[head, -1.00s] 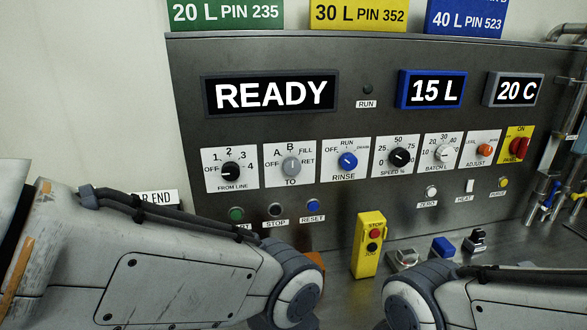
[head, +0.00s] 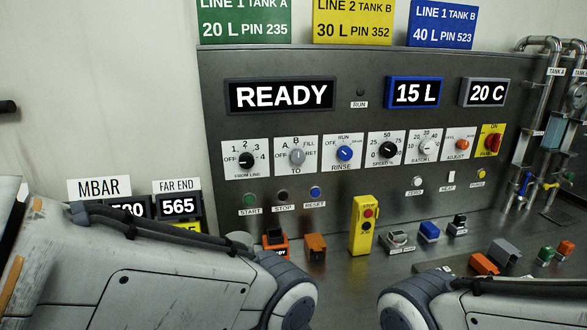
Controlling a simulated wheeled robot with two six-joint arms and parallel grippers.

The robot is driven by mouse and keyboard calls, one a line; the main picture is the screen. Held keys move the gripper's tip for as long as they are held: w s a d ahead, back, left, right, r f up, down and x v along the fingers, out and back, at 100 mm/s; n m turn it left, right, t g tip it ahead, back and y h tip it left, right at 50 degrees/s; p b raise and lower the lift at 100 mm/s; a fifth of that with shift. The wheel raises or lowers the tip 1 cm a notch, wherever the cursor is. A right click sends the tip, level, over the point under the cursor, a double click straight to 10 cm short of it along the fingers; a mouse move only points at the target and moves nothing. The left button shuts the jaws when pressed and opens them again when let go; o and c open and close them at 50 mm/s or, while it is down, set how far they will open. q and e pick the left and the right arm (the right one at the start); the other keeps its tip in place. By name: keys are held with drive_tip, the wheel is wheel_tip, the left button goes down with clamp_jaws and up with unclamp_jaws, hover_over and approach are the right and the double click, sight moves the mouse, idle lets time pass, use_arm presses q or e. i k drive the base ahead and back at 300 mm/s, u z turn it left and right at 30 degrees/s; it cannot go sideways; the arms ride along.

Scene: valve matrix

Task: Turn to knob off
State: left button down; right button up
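The TO knob (head: 297,157) is a grey rotary knob on a white plate in the upper row of the steel control panel (head: 340,200). Its plate is marked OFF, A, B, FILL and RET. I cannot tell for certain which mark its pointer is on. It sits between the black FROM LINE knob (head: 246,160) and the blue RINSE knob (head: 345,154). Nothing touches it. Only links of my two arms show low in the head view, apart from the panel knobs. Both grippers are out of view.
The READY display (head: 280,96) is above the knobs; START, STOP and RESET buttons (head: 315,193) are below. A yellow STOP/JOG box (head: 363,225) and several small coloured devices stand along the ledge. Pressure displays (head: 178,206) are at the left; pipes (head: 535,110) at the right.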

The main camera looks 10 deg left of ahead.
sight(297, 157)
drive_tip(key=u, duration=1.1)
drive_tip(key=i, duration=0.4)
drive_tip(key=z, duration=0.95)
